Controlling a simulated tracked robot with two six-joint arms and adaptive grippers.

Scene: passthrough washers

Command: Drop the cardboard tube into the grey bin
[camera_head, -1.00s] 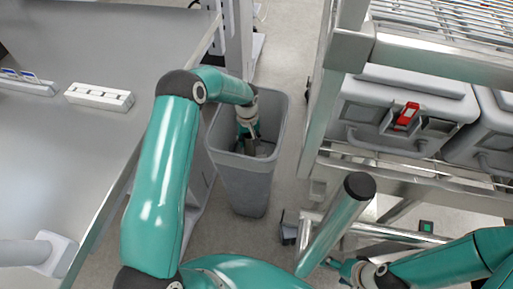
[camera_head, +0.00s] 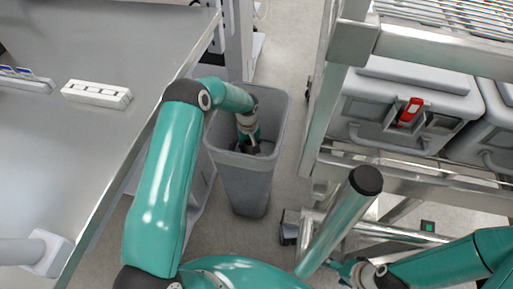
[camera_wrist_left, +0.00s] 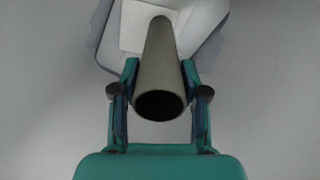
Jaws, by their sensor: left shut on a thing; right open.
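The grey bin (camera_head: 241,185) stands upright on the floor in the middle of the head view. My left gripper (camera_head: 250,149) points down inside the bin's opening, below its rim. In the left wrist view, my left gripper (camera_wrist_left: 160,95) is shut on the cardboard tube (camera_wrist_left: 161,60), a hollow grey-brown cylinder with its dark open end toward the camera. The tube cannot be made out in the head view. My right gripper (camera_head: 346,271) is low at the bottom right, partly visible, open and away from the bin.
A metal table (camera_head: 100,140) with a white block (camera_head: 96,95) is left of the bin. A metal rack (camera_head: 345,105) with grey cases (camera_head: 400,110) stands to the right. A pale shape (camera_wrist_left: 130,20) shows beyond the tube. Floor is clear between bin and rack.

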